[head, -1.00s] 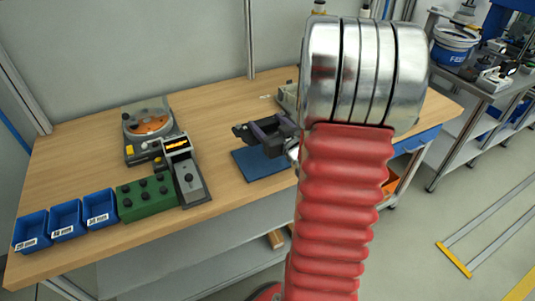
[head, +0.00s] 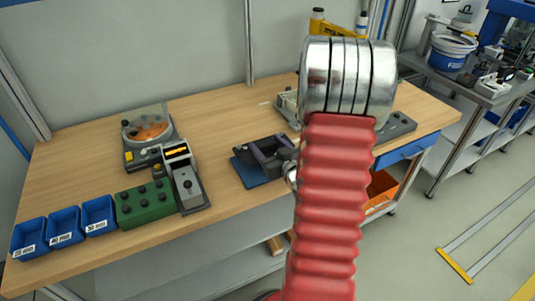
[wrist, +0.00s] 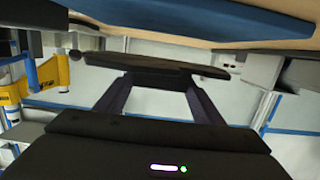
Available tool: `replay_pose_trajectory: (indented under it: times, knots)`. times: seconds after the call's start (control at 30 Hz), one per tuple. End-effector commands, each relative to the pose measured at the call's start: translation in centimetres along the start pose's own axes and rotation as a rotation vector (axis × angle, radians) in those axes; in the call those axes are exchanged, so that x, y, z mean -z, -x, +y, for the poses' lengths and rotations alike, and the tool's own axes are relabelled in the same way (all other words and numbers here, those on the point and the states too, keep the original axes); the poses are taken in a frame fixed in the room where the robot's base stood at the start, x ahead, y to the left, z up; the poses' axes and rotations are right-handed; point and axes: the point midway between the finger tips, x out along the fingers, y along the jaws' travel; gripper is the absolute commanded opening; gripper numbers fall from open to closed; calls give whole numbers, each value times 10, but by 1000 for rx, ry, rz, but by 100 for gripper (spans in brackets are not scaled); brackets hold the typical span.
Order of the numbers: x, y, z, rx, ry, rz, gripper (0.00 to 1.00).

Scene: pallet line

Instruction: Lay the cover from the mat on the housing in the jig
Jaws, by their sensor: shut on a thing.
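My gripper (head: 266,153) is low over the blue mat (head: 256,180) in the head view. In the wrist view, my gripper (wrist: 153,80) has its two purple fingers shut on a thin dark plate, the cover (wrist: 160,70), seen nearly edge-on. The blue mat (wrist: 225,18) fills the top of that upside-down view, apart from the cover in the picture. In the head view the gripper and cover merge as dark shapes, and I cannot tell if the cover touches the mat. The housing and jig cannot be made out surely; my red arm hides part of the bench.
Grey fixtures stand behind my arm (head: 288,104) and to its right (head: 396,127). At left are a turntable-like device (head: 146,130), a grey unit with a lit display (head: 186,185), a green block (head: 146,202) and blue bins (head: 64,224). The bench between is clear.

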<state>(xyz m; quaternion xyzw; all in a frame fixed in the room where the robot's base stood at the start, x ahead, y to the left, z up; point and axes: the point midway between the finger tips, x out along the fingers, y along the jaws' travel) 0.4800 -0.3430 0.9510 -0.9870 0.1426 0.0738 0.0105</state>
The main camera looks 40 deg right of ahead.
Motion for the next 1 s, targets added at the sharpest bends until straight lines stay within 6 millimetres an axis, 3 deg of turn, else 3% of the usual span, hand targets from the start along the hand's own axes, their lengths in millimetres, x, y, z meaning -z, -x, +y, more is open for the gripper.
replay_pose_trajectory:
  times: [0.47, 0.93, 0.97, 1.0]
  knots:
    - [-38, -6, 0, 0, -1, -2, 38]
    - [-43, -6, 0, 0, 0, 0, 38]
    - [-43, -6, 0, 0, 0, 0, 64]
    - [-43, -6, 0, 0, 0, 0, 67]
